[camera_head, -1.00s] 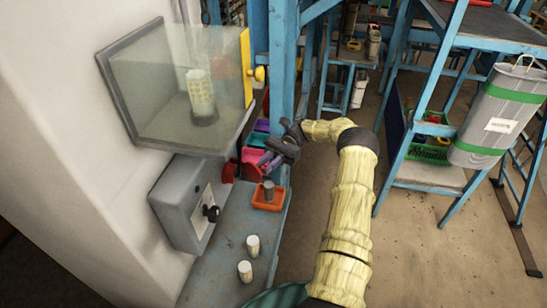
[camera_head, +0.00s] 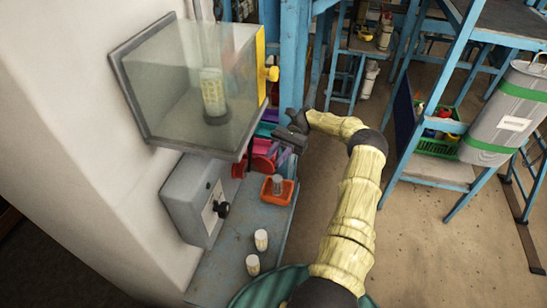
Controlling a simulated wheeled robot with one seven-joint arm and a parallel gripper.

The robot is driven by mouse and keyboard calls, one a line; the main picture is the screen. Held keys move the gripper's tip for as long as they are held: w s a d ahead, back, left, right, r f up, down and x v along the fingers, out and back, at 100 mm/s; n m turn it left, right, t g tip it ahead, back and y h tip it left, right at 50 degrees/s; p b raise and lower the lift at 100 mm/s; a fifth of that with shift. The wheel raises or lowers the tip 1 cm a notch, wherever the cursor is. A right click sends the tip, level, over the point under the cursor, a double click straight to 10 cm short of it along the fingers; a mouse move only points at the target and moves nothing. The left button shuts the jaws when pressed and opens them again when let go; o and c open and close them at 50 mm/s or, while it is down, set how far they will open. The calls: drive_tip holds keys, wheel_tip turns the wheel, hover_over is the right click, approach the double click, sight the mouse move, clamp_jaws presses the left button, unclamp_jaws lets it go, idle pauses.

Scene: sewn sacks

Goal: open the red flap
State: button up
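A red piece (camera_head: 262,163) shows below the glass-sided box, beside a second rounded red part (camera_head: 238,169). Both are partly hidden by the box and the bins behind, and I cannot tell which is the flap or how far it stands open. My dark gripper (camera_head: 287,138) is at the end of my pale, sleeved arm, just right of and above the red piece. It overlaps the coloured bins in the picture. Its fingers are too small and dark to tell open from shut, and contact with the red piece cannot be made out.
The glass-sided box (camera_head: 190,85) with a yellow side panel (camera_head: 261,65) juts from the wall. A grey box with a black knob (camera_head: 190,200) is below. An orange tray (camera_head: 288,191) and two pale cylinders (camera_head: 261,240) stand on the blue bench.

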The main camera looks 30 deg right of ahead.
drive_tip(key=shift+o, duration=1.1)
drive_tip(key=shift+d, duration=0.1)
drive_tip(key=shift+r, duration=0.1)
wheel_tip(320, 180, up, 10)
drive_tip(key=shift+b, duration=0.3)
